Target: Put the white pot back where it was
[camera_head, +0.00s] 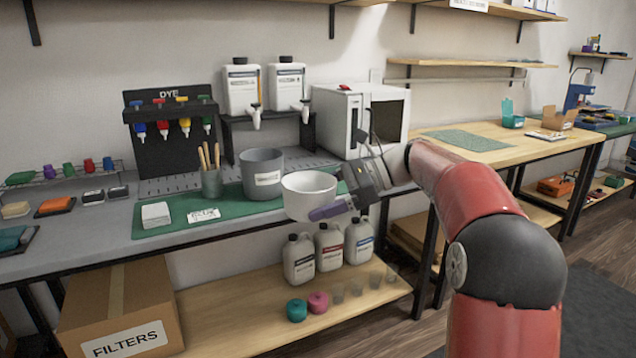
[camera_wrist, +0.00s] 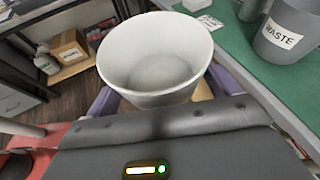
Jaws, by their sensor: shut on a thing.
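The white pot (camera_head: 309,190) is an empty, open-topped white vessel, held upright at the front edge of the bench in the head view. My gripper (camera_head: 334,208) is shut on it, with a purple finger showing low along its side. In the wrist view the pot (camera_wrist: 155,60) fills the upper middle, its inside bare, with purple fingers on both sides. The gripper body (camera_wrist: 165,140) hides the pot's near lower side. In the head view the pot overlaps the green mat (camera_head: 160,228); I cannot tell whether it touches anything below.
A grey waste bin (camera_head: 262,175) stands just behind and left of the pot, with a tool cup (camera_head: 211,183) beside it. A white microwave-like box (camera_head: 345,118) stands behind right. Jugs (camera_head: 329,247) stand on the lower shelf.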

